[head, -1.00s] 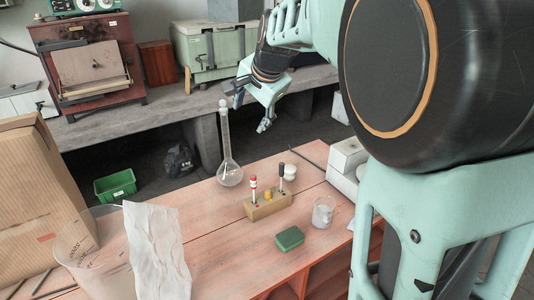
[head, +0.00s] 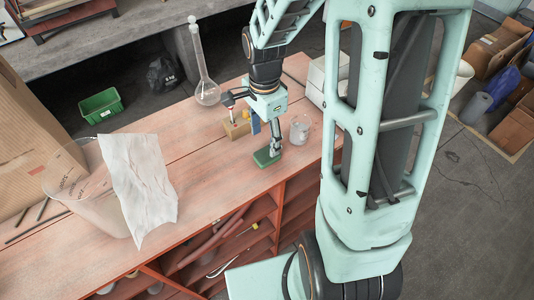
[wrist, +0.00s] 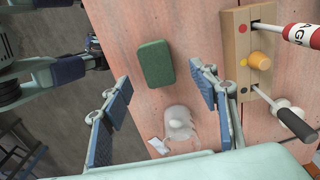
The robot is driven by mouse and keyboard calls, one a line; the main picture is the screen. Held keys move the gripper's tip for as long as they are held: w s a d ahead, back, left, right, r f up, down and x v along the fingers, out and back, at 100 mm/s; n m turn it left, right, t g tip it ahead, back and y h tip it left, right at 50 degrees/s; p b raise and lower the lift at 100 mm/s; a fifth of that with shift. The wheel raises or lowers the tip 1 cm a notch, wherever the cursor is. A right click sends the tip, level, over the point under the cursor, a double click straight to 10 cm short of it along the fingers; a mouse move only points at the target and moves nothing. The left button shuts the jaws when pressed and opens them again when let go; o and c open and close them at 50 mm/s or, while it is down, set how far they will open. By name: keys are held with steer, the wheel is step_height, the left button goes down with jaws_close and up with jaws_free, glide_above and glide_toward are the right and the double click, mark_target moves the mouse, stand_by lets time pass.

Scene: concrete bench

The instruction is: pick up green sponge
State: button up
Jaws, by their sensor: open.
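The green sponge (head: 265,158) lies flat on the reddish wooden bench top, near its front edge. In the wrist view the sponge (wrist: 156,64) shows as a rounded dark green block, just beyond and between the fingertips. My gripper (head: 254,128) is above the bench over the sponge area, pointing down. In the wrist view my gripper (wrist: 160,78) is open with its blue-padded fingers wide apart and nothing between them. The fingers do not visibly touch the sponge. In the head view a finger partly covers it.
A wooden holder (wrist: 238,68) with a red-labelled tube, a yellow plug and a dark-handled tool stands close to the right finger. A clear beaker (head: 300,130) is beside the sponge. A round flask (head: 207,92) stands behind. A large clear container (head: 70,182) with crumpled paper is at left.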

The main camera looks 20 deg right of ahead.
mark_target(267, 153)
steer(key=f, duration=0.4)
steer(key=shift+s+d+f+p, duration=0.2)
steer(key=shift+s+f+p, duration=0.05)
steer(key=shift+p, duration=0.05)
steer(key=shift+f, duration=0.65)
steer(key=c, duration=0.8)
